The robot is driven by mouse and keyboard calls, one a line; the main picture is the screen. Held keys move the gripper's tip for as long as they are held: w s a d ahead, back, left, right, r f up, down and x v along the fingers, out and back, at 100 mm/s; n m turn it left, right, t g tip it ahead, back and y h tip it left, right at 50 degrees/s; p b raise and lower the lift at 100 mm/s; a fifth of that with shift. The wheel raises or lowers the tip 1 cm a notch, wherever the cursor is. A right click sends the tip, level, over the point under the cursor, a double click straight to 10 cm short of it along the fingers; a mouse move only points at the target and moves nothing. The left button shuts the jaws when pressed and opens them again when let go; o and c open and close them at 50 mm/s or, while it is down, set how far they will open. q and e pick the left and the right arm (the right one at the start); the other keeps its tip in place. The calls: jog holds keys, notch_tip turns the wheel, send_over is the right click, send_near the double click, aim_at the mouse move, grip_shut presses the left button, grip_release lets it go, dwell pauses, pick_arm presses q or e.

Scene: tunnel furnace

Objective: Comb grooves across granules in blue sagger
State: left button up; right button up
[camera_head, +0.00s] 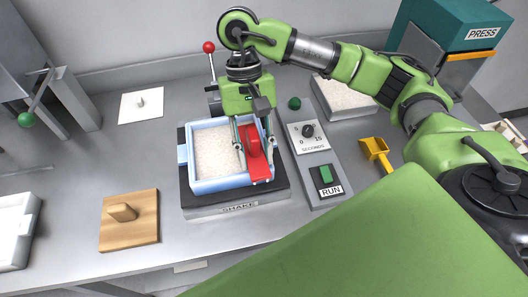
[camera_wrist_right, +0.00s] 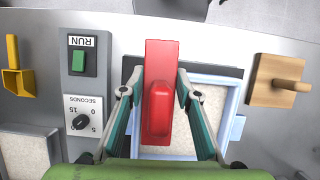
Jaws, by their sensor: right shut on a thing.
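The blue sagger (camera_head: 215,185) sits on the black plate of the shaker (camera_head: 240,207). Pale granules (camera_head: 210,150) fill it; the visible surface looks level, and I cannot make out grooves. My right gripper (camera_head: 254,146) is over the sagger's right side, shut on a red comb (camera_head: 261,172). The comb's raised grip lies between the fingers, and its flat red part reaches over the sagger's front right corner. In the right wrist view the comb (camera_wrist_right: 160,60) covers part of the sagger (camera_wrist_right: 229,118). Its underside is hidden, so I cannot tell if it touches the granules. My left gripper is out of view.
Right of the shaker is a panel with a seconds dial (camera_head: 307,131) and a RUN switch (camera_head: 326,175). A yellow scoop (camera_head: 375,150) and a granule bin (camera_head: 345,97) lie beyond. A wooden block with a handle (camera_head: 130,222) and a white plate (camera_head: 141,106) stand left.

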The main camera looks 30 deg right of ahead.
jog(key=shift+w+a+r+m, duration=0.15)
jog(key=shift+w+m, duration=0.1)
jog(key=shift+m, duration=0.35)
jog(key=w+a+m+t+y+p, duration=0.1)
jog(key=w+a+m+t, duration=0.1)
jog(key=w+m, duration=0.4)
jog(key=w+a+m+t+y+p, duration=0.2)
jog(key=w+m, duration=0.4)
jog(key=m, duration=0.5)
jog(key=shift+t, duration=0.7)
jog(key=shift+f+b, duration=0.25)
jog(key=shift+b, duration=0.1)
jog(key=shift+f, duration=0.1)
jog(key=shift+f+b, duration=1.5)
jog(key=shift+b, duration=0.25)
